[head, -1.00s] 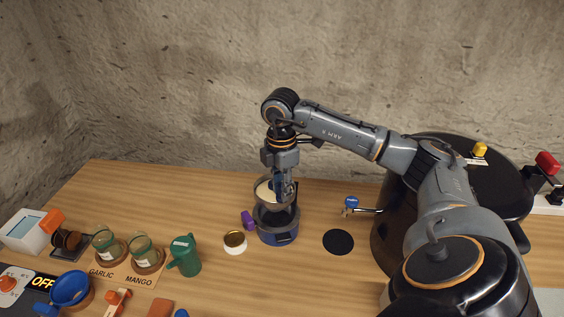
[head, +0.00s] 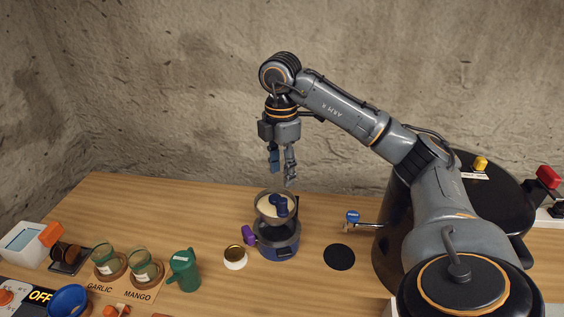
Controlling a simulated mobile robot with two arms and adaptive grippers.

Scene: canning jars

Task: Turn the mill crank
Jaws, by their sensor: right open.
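The mill (head: 279,240) stands on the wooden table, with a dark blue base and a bowl-like hopper (head: 263,208) holding pale contents. A dark blue crank (head: 281,204) shows at the top of the hopper. A purple part (head: 249,235) sticks out at the mill's left side. My right gripper (head: 283,176) hangs above the mill, pointing down, open and empty. My left gripper is not in view.
A black disc (head: 340,257) and a blue-handled tap (head: 352,217) on a large black pot lie to the right.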

